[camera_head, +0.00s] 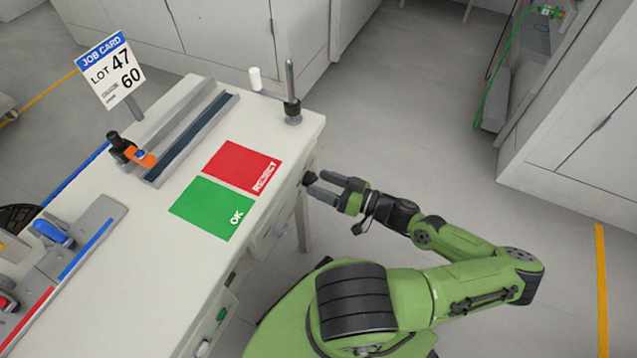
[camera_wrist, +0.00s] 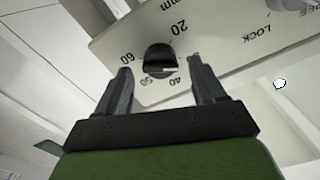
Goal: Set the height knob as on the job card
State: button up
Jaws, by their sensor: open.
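The job card (camera_head: 110,70) stands on a post at the back left of the bench. It reads LOT 47, with 60 below beside small blurred print. The black height knob (camera_wrist: 158,58) sits on a pale dial plate (camera_wrist: 200,45) marked 20, 40, 50, 60 and mm. A white mark shows on the knob's face; I cannot tell exactly which number it points at. My gripper (camera_wrist: 160,75) is open, its fingers either side of the knob with gaps showing. In the head view my gripper (camera_head: 315,184) is at the bench's right side.
Another knob (camera_wrist: 288,4) by the word LOCK is at the upper right of the wrist view. The bench top carries a red REJECT mat (camera_head: 240,165), a green OK mat (camera_head: 210,207), a rail fixture (camera_head: 190,135) and an upright post (camera_head: 291,90).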

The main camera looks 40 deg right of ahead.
jog(key=shift+x, duration=0.85)
jog(key=shift+c, duration=0.3)
jog(key=c, duration=1)
jog(key=shift+o, duration=0.2)
